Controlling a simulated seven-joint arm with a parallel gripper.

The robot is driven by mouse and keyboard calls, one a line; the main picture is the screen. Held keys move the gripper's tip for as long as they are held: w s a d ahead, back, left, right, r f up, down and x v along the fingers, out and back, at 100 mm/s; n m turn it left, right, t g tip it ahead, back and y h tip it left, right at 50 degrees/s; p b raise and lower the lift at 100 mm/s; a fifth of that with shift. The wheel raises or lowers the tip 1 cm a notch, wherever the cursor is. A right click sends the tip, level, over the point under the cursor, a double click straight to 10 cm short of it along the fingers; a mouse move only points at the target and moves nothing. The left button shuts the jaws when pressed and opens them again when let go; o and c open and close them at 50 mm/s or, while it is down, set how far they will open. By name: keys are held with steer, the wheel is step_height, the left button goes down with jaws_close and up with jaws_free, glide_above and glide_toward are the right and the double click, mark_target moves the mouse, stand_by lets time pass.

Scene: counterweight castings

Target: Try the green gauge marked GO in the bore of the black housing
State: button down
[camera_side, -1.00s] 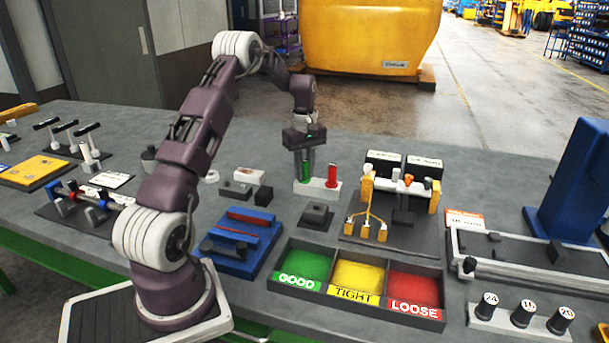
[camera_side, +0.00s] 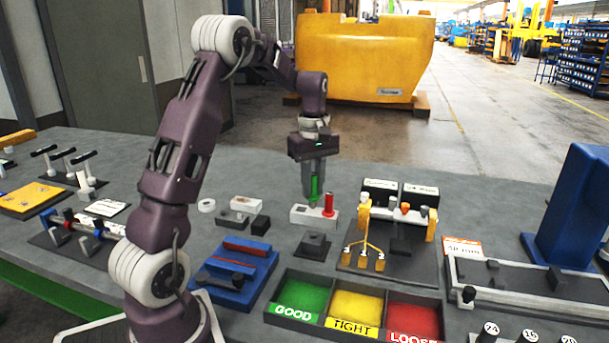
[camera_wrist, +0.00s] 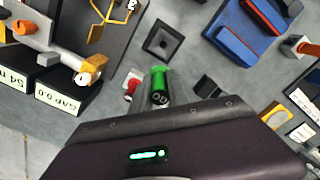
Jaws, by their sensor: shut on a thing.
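My gripper (camera_side: 314,192) is shut on the green gauge (camera_side: 314,186), which stands upright between the fingers. The red gauge (camera_side: 329,205) stands in the block's right end. The black housing (camera_side: 314,246) sits on the bench in front of the block; its dark bore shows in the wrist view (camera_wrist: 161,43).
A fixture with yellow posts (camera_side: 431,225) stands to the right of the housing. The tray with green, yellow and red bins (camera_side: 323,312) lies in front, and a blue stand (camera_side: 233,275) is at front left. Bench around the housing is bare.

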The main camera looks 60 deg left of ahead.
mark_target(314, 194)
steer(key=d, duration=0.1)
steer(key=s+d, duration=0.1)
steer(key=d, duration=0.1)
steer(key=shift+s+d+f, duration=0.2)
steer(key=shift+s, duration=0.05)
steer(key=shift+f, duration=2.4)
steer(key=shift+f, duration=0.85)
stand_by(1.8)
steer(key=shift+r, duration=0.1)
steer(key=shift+r, duration=0.5)
stand_by(0.8)
steer(key=shift+f, duration=0.35)
stand_by(0.7)
